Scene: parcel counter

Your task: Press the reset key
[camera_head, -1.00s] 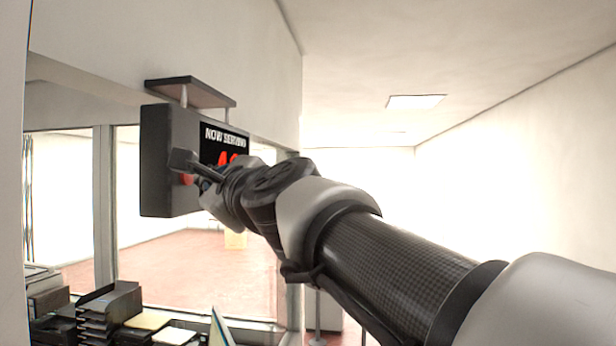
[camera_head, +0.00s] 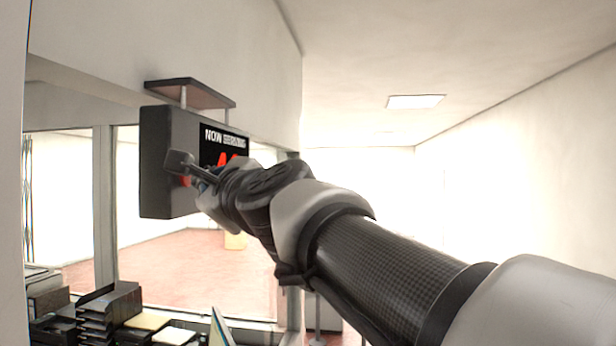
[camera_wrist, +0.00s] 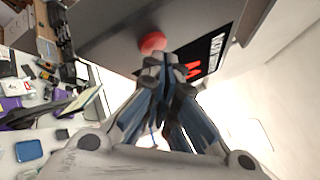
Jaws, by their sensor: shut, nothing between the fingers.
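The dark display box (camera_head: 168,150) hangs on the wall, its black face reading "NOW" with red digits below. A round red key (camera_wrist: 152,42) sits on the dark surface of the box in the wrist view. In the head view only a sliver of the red key (camera_head: 186,182) shows behind my arm's end. My gripper (camera_wrist: 165,63) is shut and empty, its fingertips very close to the key's lower edge in the picture. I cannot tell whether they touch.
Stacked black trays (camera_head: 108,308) and papers stand on the counter below. A window with a grey post (camera_head: 104,205) lies behind. The space to the right of the box is open.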

